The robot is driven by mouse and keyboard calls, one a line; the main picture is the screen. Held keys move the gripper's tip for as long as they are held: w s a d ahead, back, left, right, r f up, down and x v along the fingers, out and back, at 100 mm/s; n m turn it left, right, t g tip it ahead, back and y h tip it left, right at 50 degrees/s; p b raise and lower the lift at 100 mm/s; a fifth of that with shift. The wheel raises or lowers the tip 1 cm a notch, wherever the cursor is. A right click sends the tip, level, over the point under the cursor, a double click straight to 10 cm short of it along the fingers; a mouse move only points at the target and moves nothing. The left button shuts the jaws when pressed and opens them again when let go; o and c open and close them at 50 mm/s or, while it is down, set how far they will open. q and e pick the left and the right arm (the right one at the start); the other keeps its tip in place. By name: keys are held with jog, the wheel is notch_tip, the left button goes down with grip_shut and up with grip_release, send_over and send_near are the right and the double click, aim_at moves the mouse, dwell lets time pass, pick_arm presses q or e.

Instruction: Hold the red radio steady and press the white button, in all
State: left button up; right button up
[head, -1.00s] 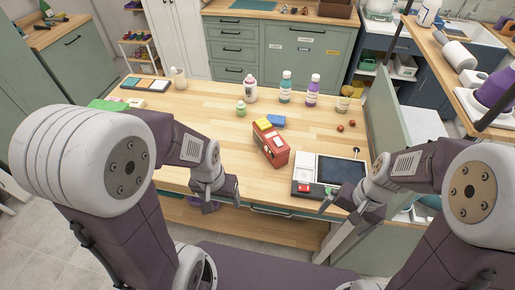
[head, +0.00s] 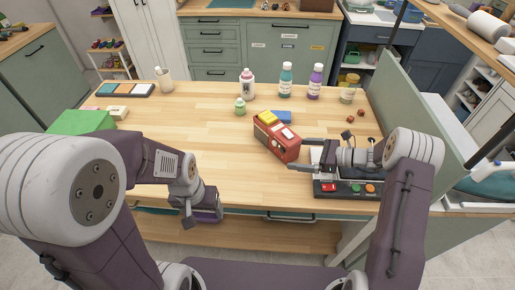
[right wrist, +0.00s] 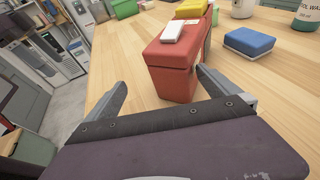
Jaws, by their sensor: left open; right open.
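The red radio (head: 283,143) stands on the wooden table in the head view, with a yellow part (head: 267,118) at its far end. In the right wrist view the red radio (right wrist: 172,78) is straight ahead, with a small white button (right wrist: 173,32) on its top. My right gripper (head: 298,154) is open at the radio's near end; in the wrist view its fingertips (right wrist: 161,78) are spread, the right one overlapping the radio's edge. I cannot tell whether it touches. My left gripper (head: 200,214) is open and empty at the table's front edge, away from the radio.
A dark panel (head: 345,190) with red, orange and green buttons lies under my right arm. A blue block (head: 281,117) sits behind the radio. Several bottles (head: 286,80) stand at the back. A green box (head: 80,121) is at the left. The table's middle is clear.

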aim_at(270, 157)
jog(key=shift+w+a+f, duration=0.25)
jog(key=shift+w+f, duration=0.05)
jog(key=shift+f, duration=0.05)
jog(key=shift+w+a, duration=0.1)
jog(key=shift+a, duration=0.45)
jog(key=b+x, duration=0.3)
jog(key=x, duration=0.5)
pick_arm(q)
jog(key=shift+a+f, duration=0.15)
jog(key=shift+f, duration=1.7)
pick_arm(e)
jog(key=shift+w+a+f, duration=0.1)
jog(key=shift+a+f, duration=0.05)
jog(key=shift+a, duration=0.55)
jog(key=shift+c, duration=0.3)
jog(key=c, duration=0.8)
jog(key=shift+c, duration=0.3)
pick_arm(q)
grip_shut()
